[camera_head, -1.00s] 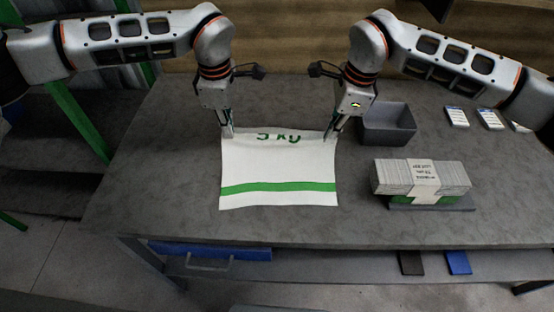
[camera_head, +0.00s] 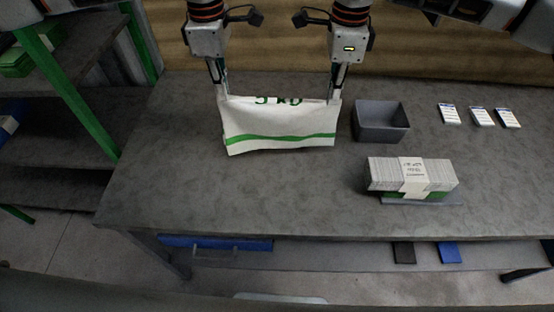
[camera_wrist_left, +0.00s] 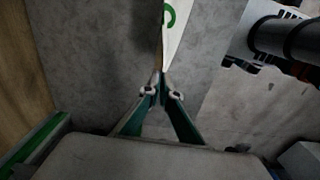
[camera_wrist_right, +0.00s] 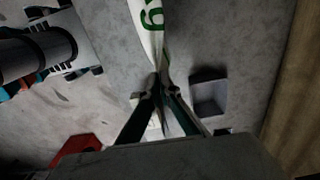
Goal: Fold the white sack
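The white sack (camera_head: 280,125) has a green stripe and partly visible green print near its top edge. In the head view it hangs between my two grippers, its top edge raised and its lower part near or on the table. My left gripper (camera_head: 222,98) is shut on the sack's top left corner; the left wrist view shows the fingertips (camera_wrist_left: 161,92) pinching the cloth. My right gripper (camera_head: 335,98) is shut on the top right corner; the right wrist view shows the fingertips (camera_wrist_right: 160,90) together on the cloth. The sack's back side is hidden.
A grey open bin (camera_head: 381,122) stands right of the sack. A banded stack of grey-white sheets (camera_head: 412,176) lies on a small board in front of it. Several white cards (camera_head: 481,116) lie at the back right. The table (camera_head: 240,195) is clear in front and to the left.

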